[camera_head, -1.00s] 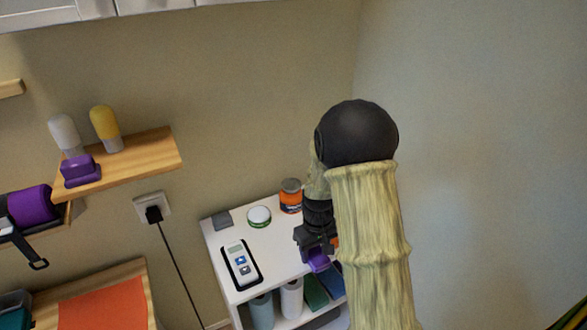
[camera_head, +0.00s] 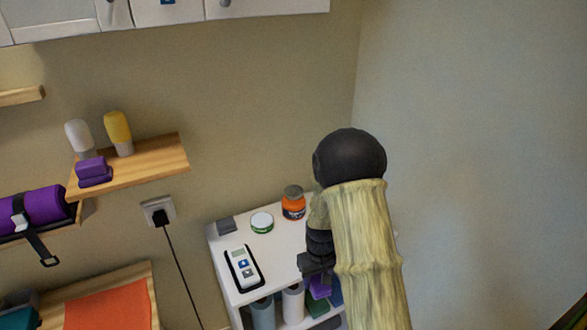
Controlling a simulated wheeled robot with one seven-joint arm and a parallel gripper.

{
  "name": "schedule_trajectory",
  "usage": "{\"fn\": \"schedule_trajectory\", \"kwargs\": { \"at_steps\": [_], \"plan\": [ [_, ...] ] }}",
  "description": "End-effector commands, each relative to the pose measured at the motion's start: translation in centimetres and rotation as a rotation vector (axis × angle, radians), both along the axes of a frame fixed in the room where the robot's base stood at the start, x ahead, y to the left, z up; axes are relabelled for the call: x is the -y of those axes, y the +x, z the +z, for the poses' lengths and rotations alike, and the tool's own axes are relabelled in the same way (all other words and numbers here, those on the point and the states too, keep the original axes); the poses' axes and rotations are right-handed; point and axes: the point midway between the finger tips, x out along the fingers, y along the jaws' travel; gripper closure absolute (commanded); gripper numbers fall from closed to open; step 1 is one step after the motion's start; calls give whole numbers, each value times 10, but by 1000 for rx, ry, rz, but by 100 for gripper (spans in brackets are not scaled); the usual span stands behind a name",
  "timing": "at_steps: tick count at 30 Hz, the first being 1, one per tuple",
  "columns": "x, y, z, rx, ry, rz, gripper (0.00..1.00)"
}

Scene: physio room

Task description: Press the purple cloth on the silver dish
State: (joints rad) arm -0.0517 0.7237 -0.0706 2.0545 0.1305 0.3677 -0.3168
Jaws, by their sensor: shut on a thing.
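My gripper (camera_head: 316,266) is seen from behind and above, at the front right of the white cart, partly hidden by my forearm. It is shut on a small purple piece (camera_head: 319,286), apparently the purple cloth, which shows just below the jaws. Its shape and any contact below it are hard to make out. I cannot pick out a silver dish; the area behind my arm is hidden.
The white cart top (camera_head: 285,250) holds a phone-like device (camera_head: 243,268), a round white-and-green tin (camera_head: 262,222), an orange jar (camera_head: 293,204) and a grey block (camera_head: 226,225). Rolls stand on the shelf below. A wooden wall shelf (camera_head: 150,165) holds bottles and purple blocks.

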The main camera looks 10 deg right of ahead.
Motion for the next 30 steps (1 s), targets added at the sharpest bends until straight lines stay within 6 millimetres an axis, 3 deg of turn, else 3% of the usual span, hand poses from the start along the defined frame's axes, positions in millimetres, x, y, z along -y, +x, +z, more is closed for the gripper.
{"fn": "schedule_trajectory", "kwargs": {
  "at_steps": [15, 30],
  "plan": [
    [-1, 0, -99, -3, -1, -198, 70],
    [-1, 1, -95, 1, 0, -194, 70]
  ]
}}
